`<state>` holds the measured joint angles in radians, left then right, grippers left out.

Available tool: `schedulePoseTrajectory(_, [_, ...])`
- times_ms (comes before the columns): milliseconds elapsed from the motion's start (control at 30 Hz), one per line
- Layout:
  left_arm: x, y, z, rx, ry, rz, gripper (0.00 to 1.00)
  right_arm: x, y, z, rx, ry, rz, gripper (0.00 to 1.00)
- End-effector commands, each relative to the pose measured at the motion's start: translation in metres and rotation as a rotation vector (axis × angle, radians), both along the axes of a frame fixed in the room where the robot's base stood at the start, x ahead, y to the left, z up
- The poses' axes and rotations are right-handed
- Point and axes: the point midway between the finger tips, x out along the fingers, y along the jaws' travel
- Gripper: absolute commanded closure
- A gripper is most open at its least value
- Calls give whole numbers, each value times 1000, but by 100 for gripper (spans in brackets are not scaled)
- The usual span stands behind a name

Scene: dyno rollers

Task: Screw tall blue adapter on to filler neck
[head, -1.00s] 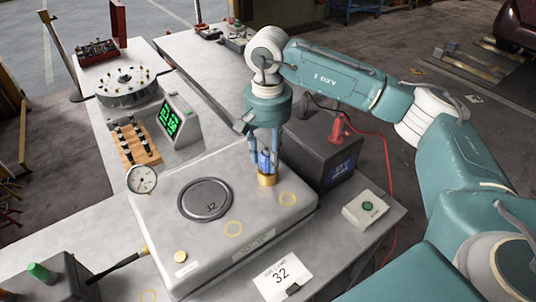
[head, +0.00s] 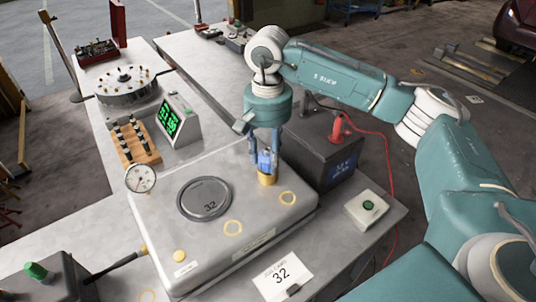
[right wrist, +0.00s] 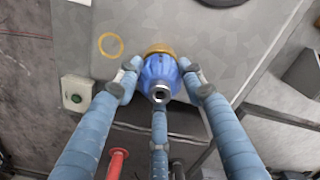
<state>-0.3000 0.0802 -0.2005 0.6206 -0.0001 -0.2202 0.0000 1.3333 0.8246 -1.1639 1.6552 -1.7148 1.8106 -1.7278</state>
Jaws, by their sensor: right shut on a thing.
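The tall blue adapter (head: 265,160) stands upright on the brass filler neck (head: 267,179) at the right part of the grey tank top. In the right wrist view the blue adapter (right wrist: 160,78) shows from above, with a metal hole at its top and the brass rim (right wrist: 160,49) behind it. My right gripper (head: 265,155) comes down from above with its fingers around the adapter. In the right wrist view its fingers (right wrist: 160,85) are close about the adapter's sides. How far the adapter is seated on the neck cannot be told. My left gripper is not in view.
A dark battery box (head: 318,150) with a red clamp stands close to the right. A green-button box (head: 367,209) and a card (head: 283,275) lie in front.

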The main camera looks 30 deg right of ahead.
Motion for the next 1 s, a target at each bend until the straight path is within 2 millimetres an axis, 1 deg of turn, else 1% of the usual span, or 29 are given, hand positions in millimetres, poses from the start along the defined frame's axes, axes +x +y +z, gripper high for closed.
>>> schedulePoseTrajectory(300, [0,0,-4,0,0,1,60,0,0,-3,0,-1,-1,88])
schedulePoseTrajectory(400, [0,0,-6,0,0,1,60,0,0,-4,1,-1,-56,88])
schedulePoseTrajectory(467, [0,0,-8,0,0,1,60,0,0,-5,1,0,-135,88])
schedulePoseTrajectory(1000, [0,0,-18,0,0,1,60,0,0,-5,0,0,-1058,88])
